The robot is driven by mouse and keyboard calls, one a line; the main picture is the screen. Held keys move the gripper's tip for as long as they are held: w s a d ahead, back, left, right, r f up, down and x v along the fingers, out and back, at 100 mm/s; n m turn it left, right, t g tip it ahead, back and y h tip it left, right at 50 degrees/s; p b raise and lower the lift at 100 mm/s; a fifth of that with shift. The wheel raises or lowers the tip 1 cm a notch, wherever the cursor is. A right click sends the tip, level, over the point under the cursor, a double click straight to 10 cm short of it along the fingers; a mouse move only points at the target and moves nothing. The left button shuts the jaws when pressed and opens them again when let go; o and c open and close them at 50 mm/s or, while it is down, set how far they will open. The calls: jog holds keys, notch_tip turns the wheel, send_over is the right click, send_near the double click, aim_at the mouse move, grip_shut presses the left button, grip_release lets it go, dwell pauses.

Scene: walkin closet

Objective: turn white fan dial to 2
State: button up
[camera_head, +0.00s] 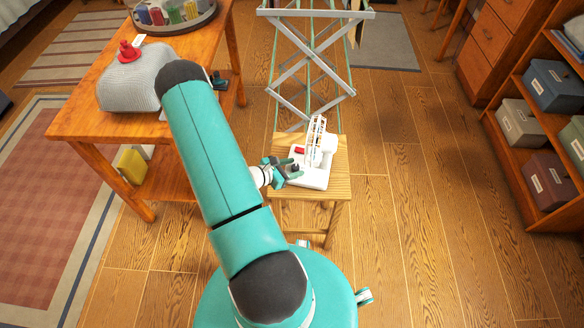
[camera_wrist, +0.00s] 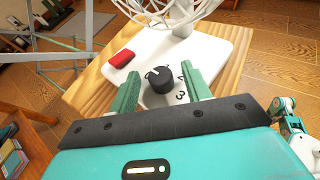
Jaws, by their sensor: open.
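The white fan (camera_head: 316,160) stands on a small wooden stool (camera_head: 337,183) in the head view. In the wrist view its white base (camera_wrist: 205,48) carries a black round dial (camera_wrist: 158,78) with a light pointer mark and a red switch (camera_wrist: 121,58). The dial's pointer is toward its upper left in the wrist view. Digits show beside the dial; a 3 is readable, another is partly hidden by a finger. My gripper (camera_wrist: 163,92) is open, one green finger on each side of the dial, with a gap to it. It also shows in the head view (camera_head: 289,169).
The fan's wire cage (camera_wrist: 180,8) rises just beyond the dial. A metal folding rack (camera_head: 312,60) stands behind the stool. A wooden table (camera_head: 90,112) with a grey cushion-like object (camera_head: 132,85) is at left. Shelves with boxes (camera_head: 552,86) are at right. Floor between is clear.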

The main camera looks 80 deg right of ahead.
jog(key=c, duration=1)
jog(key=shift+m+y, duration=0.3)
jog(key=shift+y, duration=0.1)
jog(key=m+g+y, duration=0.2)
jog(key=m+y, duration=0.1)
jog(key=shift+w+d+g, duration=0.2)
jog(key=shift+d+g, duration=0.1)
jog(key=m+y, duration=0.2)
jog(key=m+g+y, duration=0.1)
jog(key=m+y, duration=0.3)
jog(key=y, duration=0.1)
jog(key=shift+d+m+g, duration=0.3)
jog(key=shift+d+m, duration=0.05)
jog(key=shift+m, duration=0.05)
jog(key=m+y, duration=0.1)
jog(key=y, duration=0.1)
jog(key=m+t+y, duration=0.1)
jog(key=m+y, duration=0.3)
jog(key=shift+s+d+t, duration=0.2)
jog(key=shift+d+t, duration=0.1)
jog(key=shift+t, duration=0.1)
jog(key=m+t+y, duration=0.2)
jog(key=m+y, duration=0.1)
jog(key=m+t+y, duration=0.1)
jog(key=m, duration=0.1)
jog(key=shift+s+d+t+y, duration=0.15)
jog(key=shift+d+t+y, duration=0.15)
jog(key=shift+t, duration=0.1)
jog(key=shift+a, duration=0.1)
